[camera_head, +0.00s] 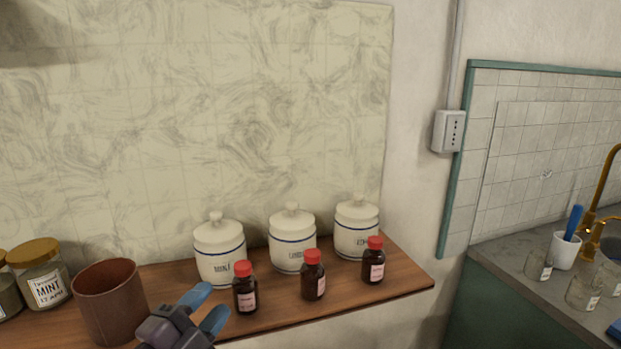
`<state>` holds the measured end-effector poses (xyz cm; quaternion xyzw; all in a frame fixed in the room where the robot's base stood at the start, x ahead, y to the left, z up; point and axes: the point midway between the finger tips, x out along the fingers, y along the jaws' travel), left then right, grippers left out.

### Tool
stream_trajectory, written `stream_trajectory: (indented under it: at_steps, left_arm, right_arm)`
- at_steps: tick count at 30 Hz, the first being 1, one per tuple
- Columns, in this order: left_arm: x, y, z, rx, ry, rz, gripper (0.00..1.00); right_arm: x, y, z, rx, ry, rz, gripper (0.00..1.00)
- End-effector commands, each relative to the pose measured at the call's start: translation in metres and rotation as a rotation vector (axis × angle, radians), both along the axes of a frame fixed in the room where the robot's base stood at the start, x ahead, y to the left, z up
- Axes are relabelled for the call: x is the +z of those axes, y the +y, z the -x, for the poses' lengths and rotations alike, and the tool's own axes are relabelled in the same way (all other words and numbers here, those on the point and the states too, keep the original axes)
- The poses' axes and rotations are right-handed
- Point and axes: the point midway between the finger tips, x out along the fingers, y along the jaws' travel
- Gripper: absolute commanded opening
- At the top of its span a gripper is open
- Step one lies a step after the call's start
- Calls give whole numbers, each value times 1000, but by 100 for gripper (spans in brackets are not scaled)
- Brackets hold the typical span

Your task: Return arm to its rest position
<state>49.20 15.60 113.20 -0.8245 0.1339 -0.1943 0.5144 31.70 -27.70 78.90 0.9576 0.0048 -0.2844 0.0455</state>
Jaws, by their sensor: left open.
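My left gripper (207,309) is low in the head view, with two blue fingertips spread apart. It is open and nothing shows between the fingers. It is in front of the wooden shelf (408,284), between a brown-red pot (110,303) on its left and a small brown bottle with a red cap (245,289) on its right. The rest of the left arm is below the frame edge. My right gripper does not show.
Three white lidded jars (219,253) stand behind three red-capped bottles, including the middle (313,276) and right one (374,261). A labelled glass jar (41,274) stands left. A sink counter (500,262) with glass beakers (583,292) is right.

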Motion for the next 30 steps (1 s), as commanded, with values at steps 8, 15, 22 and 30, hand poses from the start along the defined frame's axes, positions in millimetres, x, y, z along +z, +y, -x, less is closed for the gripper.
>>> stream_trajectory:
  at_steps: [8,15,22,30]
  left_arm:
    - [-101,73,43,427,552,342,40]
    - [-178,110,121,722,980,544,40]
    - [-211,120,177,876,1217,640,40]
    - [-231,121,229,995,1415,715,40]
  right_arm:
    - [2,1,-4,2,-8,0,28]
    - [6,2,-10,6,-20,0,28]
    - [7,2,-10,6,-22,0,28]
    - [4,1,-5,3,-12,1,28]
